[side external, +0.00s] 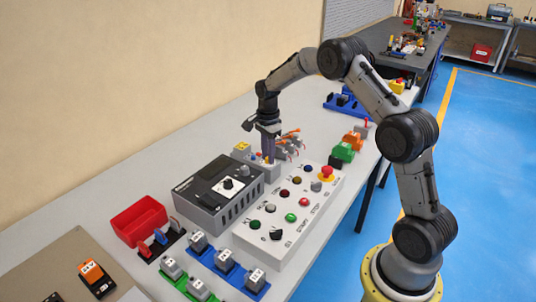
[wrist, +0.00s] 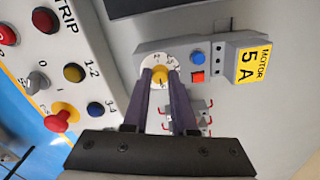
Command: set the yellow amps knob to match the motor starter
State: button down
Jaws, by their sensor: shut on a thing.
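The motor starter is a grey box (wrist: 200,45) with a white dial and a yellow label (wrist: 250,65) reading "MOTOR 5 A" beside it. The yellow amps knob (wrist: 160,73) sits in the middle of the dial, with small scale marks partly visible around it. My gripper (wrist: 161,77) is shut on the yellow knob, one finger on each side. The fingers hide part of the dial, and I cannot read the knob's setting. In the side view my gripper (side external: 268,158) points straight down onto the starter, and the knob is mostly hidden.
A blue button (wrist: 197,58) and a red button (wrist: 197,76) sit close beside the dial. A white control panel (side external: 290,215) with several buttons and a dark grey device (side external: 212,195) stand near the starter. A red bin (side external: 138,217) is farther left.

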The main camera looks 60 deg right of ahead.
jog(key=shift+r, duration=0.15)
jog(key=c, duration=0.7)
grip_release()
notch_tip(320, 180, up, 14)
jog(key=shift+f, duration=0.15)
